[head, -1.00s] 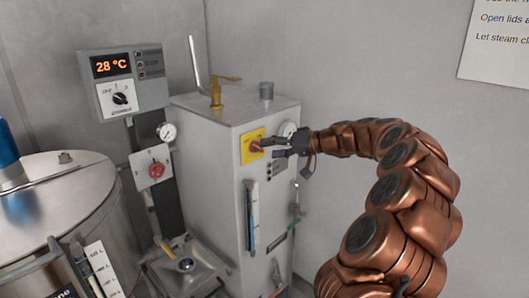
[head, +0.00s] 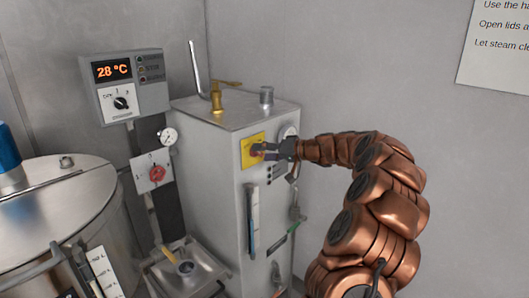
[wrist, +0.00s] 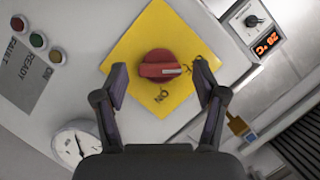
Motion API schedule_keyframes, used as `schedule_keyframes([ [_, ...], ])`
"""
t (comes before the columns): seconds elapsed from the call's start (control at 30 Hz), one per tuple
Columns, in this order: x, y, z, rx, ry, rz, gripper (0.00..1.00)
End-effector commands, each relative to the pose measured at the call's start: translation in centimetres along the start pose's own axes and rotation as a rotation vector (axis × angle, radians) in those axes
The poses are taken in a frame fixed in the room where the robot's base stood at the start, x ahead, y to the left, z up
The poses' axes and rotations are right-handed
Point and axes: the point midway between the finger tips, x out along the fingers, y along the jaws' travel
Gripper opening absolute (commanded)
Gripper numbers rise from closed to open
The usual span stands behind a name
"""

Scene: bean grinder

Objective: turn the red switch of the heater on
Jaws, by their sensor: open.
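The heater (head: 212,195) is a tall grey box against the wall. Its red switch (wrist: 158,69) is a round knob on a yellow plate (wrist: 138,40), with a light mark on its handle and the word ON near it. In the head view the yellow plate (head: 249,152) is on the upper front face, and my gripper partly covers the switch. My gripper (head: 270,150) is open in front of the plate. In the wrist view my gripper (wrist: 163,82) has one finger on each side of the switch, with visible gaps, and I cannot tell how deep the fingertips reach.
A gauge (wrist: 74,144) and several indicator lights (wrist: 38,40) sit near the switch. A control box (head: 124,85) reading 28 °C stands left, above another red knob (head: 156,173). A large metal tank (head: 60,200) fills the lower left.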

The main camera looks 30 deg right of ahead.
Motion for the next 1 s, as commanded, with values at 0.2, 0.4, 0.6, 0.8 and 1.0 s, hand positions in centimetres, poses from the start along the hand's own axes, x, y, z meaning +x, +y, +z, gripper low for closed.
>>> schedule_keyframes([
  [0.2, 0.02, 0.02, 0.0, 0.0, 0.0, 0.001, 0.71],
  [0.4, 0.0, 0.02, 0.0, 0.0, 0.0, 0.001, 0.5],
  [0.6, -0.01, 0.03, -0.01, 0.0, 0.0, 0.001, 0.29],
  [0.8, -0.01, 0.04, -0.01, 0.0, 0.0, 0.001, 0.11],
  [1.0, 0.01, 0.08, 0.01, 0.015, 0.001, -0.006, 0.11],
])
